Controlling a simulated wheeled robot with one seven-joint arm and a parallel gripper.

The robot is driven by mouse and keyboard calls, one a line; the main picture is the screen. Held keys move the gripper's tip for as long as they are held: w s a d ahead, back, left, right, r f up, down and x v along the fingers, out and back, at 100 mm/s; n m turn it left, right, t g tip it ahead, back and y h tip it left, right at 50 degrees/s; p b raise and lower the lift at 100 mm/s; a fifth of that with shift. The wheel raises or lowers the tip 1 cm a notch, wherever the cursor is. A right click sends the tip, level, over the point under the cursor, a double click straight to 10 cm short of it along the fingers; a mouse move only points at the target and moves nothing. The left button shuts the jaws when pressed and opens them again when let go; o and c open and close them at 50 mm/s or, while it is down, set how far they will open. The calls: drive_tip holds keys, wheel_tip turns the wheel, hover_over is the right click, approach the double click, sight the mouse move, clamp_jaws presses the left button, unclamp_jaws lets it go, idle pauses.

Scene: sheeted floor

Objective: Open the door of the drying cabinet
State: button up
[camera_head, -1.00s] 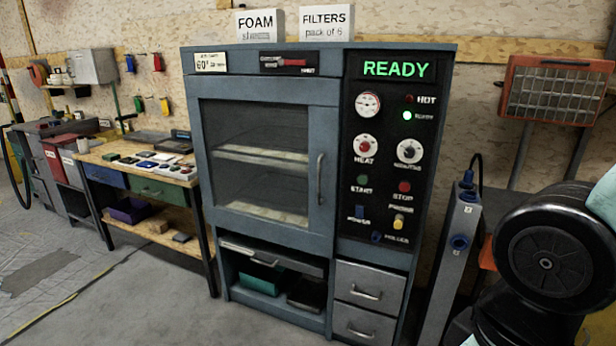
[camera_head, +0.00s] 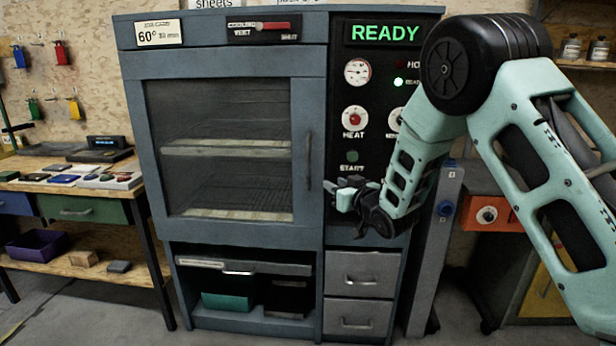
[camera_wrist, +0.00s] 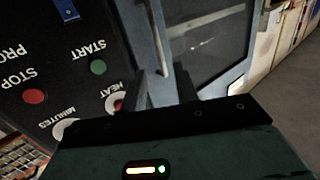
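The drying cabinet (camera_head: 225,70) is grey-blue, and its glazed door (camera_head: 305,95) is shut. A vertical bar handle (camera_head: 308,160) is on the door's right side. My gripper (camera_head: 345,192) is in front of the control panel, just right of the handle's lower part, pointing left. In the wrist view, my gripper (camera_wrist: 161,76) has its two dark fingers apart with nothing held. The handle (camera_wrist: 157,38) appears in line with the gap between the fingers. I cannot tell how far it is from the fingertips, and no grip on it shows.
The control panel (camera_head: 375,80) reads READY and has knobs and buttons close to my gripper. Two drawers (camera_head: 360,275) and an open shelf (camera_head: 245,318) are below. A workbench (camera_head: 75,180) stands left.

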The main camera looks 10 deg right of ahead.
sight(309, 166)
drive_tip(key=shift+t, duration=0.3)
drive_tip(key=x, duration=0.6)
drive_tip(key=p+x, duration=0.1)
drive_tip(key=x, duration=1)
drive_tip(key=shift+w+d+f+p, duration=0.1)
drive_tip(key=shift+w+d+p, duration=0.1)
drive_tip(key=shift+w+p, duration=0.25)
clamp_jaws()
